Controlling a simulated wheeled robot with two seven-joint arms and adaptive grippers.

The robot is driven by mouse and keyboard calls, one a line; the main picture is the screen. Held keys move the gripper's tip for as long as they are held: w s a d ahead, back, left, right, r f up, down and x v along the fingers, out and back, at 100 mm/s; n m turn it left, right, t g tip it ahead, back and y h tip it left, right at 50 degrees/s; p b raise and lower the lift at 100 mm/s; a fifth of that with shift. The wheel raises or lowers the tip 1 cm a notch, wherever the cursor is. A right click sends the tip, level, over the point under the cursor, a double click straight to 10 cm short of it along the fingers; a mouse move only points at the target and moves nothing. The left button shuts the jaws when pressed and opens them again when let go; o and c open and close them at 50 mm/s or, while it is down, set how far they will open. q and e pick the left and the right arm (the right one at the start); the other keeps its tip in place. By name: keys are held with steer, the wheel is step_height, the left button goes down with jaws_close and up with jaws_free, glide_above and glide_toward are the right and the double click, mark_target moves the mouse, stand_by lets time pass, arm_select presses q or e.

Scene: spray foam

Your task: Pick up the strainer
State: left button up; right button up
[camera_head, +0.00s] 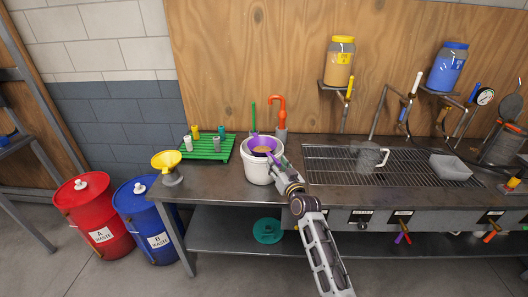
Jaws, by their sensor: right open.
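The strainer (252,148) looks like a purple round piece with a tan middle, set in the mouth of a white bucket (258,172) on the metal table. My right gripper (275,162) is at the right side of the bucket's rim, close to the strainer's right edge. It is open; the picture is too small to tell whether its fingers touch the strainer or stand around its edge. Part of the strainer's right side and the bucket's rim are hidden by the gripper. My left gripper is not in view.
A green rack (207,148) with several small cylinders and a yellow funnel (166,160) are left of the bucket. Behind it stand a green stick and an orange-handled tool (279,112). A wire grate (400,166) with a clear pitcher (367,158) lies to the right.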

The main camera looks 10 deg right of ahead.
mark_target(274, 159)
steer(key=shift+w+a, duration=0.15)
steer(key=shift+w, duration=0.8)
steer(key=shift+w+a, duration=0.15)
steer(key=shift+w, duration=0.8)
jaws_close()
